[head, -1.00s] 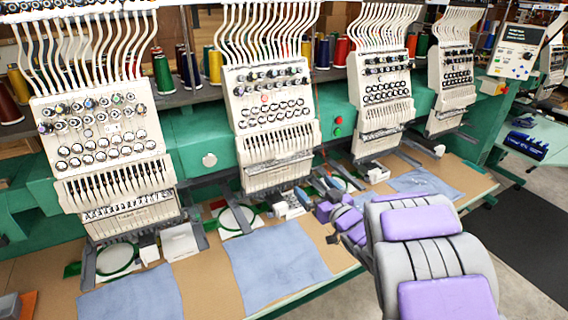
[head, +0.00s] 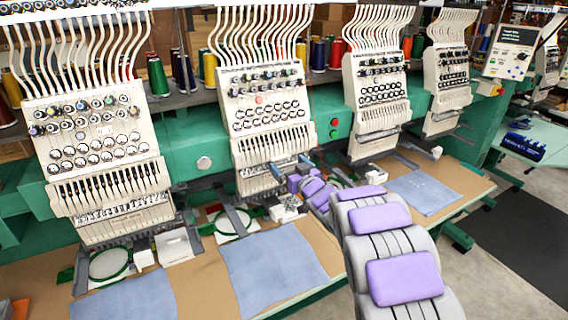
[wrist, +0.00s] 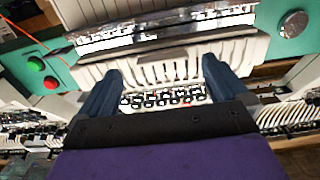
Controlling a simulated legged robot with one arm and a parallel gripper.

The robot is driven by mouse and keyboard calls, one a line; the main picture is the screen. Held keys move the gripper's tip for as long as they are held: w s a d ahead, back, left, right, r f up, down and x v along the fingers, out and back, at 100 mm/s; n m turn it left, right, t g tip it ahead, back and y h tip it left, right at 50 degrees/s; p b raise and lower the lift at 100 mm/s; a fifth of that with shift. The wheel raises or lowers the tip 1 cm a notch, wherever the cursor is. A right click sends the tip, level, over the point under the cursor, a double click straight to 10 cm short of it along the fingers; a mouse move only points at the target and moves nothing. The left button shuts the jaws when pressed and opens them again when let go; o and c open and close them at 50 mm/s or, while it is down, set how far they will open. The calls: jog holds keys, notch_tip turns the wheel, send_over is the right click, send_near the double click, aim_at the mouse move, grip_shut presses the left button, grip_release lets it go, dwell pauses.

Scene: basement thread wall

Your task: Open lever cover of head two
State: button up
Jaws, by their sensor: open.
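Head two (head: 266,100) is the second cream embroidery head from the left. Its slotted cream lever cover (head: 272,145) spans the lower front, below the rows of round knobs. It appears closed, lying against the head. In the wrist view, which is upside down, the slotted cover (wrist: 165,62) lies across the picture in front of the fingers. My gripper (head: 290,168) is open and empty, low in front of head two's lower right part. Its two blue fingers (wrist: 162,75) frame the cover's slots in the wrist view. I cannot tell whether they touch it.
Head one (head: 95,140) stands left, head three (head: 377,92) right. Red and green buttons (head: 334,128) sit on the green beam between heads two and three. Below are the tan table (head: 200,270), blue cloths (head: 275,262) and a green hoop (head: 235,222).

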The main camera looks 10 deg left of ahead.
aim_at(282, 158)
jog(key=x, duration=0.3)
jog(key=shift+a, duration=0.25)
jog(key=shift+d, duration=0.15)
jog(key=c, duration=1.5)
jog(key=shift+r, duration=0.1)
